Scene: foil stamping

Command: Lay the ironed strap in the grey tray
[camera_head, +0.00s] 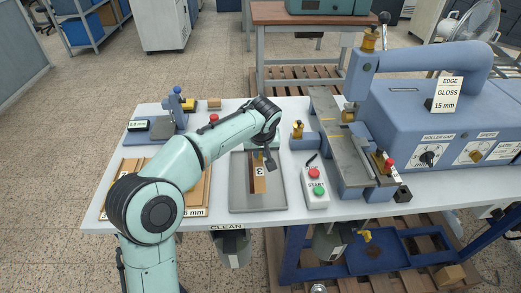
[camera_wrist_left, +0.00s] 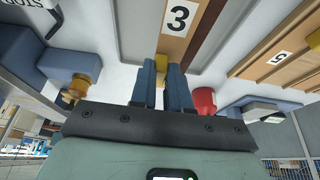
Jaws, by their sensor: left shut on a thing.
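A brown strap (camera_head: 258,185) with a white "3" label is over the grey tray (camera_head: 238,198). Its labelled face shows in the left wrist view (camera_wrist_left: 172,45), with a darker brown strip alongside. My left gripper (camera_head: 267,158) reaches down at the strap's far end. In the left wrist view its two blue fingers (camera_wrist_left: 161,82) are close together on a yellow part at that end. I cannot tell whether the strap's underside touches the tray floor. My right gripper is out of view.
A green and red button box (camera_head: 316,190) stands right of the tray. The large blue press (camera_head: 430,115) fills the table's right side. Wooden strips (camera_head: 197,195) lie left of the tray, partly behind my arm. A red knob (camera_head: 214,118) stands behind my arm.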

